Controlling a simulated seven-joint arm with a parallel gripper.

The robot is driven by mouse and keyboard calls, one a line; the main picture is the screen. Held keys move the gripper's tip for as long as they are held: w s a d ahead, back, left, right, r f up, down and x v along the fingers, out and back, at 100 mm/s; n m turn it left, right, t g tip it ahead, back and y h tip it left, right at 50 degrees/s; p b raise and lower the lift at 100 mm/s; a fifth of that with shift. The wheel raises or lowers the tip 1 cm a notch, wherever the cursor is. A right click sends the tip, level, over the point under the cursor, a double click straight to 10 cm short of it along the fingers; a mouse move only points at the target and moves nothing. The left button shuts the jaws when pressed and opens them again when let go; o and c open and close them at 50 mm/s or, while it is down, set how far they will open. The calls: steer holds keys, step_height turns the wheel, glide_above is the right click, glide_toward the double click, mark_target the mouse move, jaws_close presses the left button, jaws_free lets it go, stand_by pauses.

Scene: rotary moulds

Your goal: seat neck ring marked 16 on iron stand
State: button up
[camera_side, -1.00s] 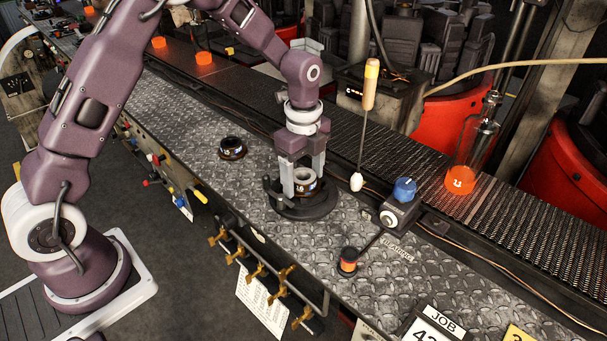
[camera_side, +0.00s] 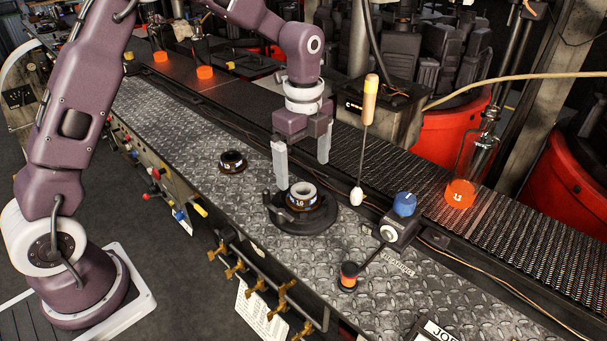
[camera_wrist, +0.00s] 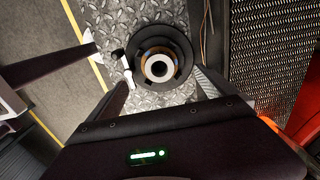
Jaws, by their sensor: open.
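A dark neck ring with a pale grey top and a label that looks like 16 (camera_side: 301,203) sits on the black round iron stand (camera_side: 325,222). It looks level there. In the wrist view the ring's pale centre (camera_wrist: 158,67) lies about in the middle of the stand's dark disc (camera_wrist: 180,85). My gripper (camera_side: 302,173) is open and empty above the ring, its fingers spread to either side and clear of it. In the wrist view my gripper (camera_wrist: 163,82) also shows open around the stand. A second dark ring (camera_side: 232,162) lies on the plate; its label is too small to read surely.
The conveyor (camera_side: 420,190) runs behind. The diamond plate (camera_side: 270,185) between the rings is bare.

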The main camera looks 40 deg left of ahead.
step_height(320, 180, up, 7)
stand_by(0.8)
steer(key=s+r+n+t, duration=0.3)
steer(key=s+r+n, duration=0.45)
steer(key=s, duration=0.45)
steer(key=s+f+n+t, duration=0.2)
steer(key=s+n, duration=0.8)
steer(key=s, duration=0.5)
steer(key=shift+s+a+t, duration=0.2)
steer(key=shift+s+t, duration=0.05)
steer(key=shift+t, duration=0.05)
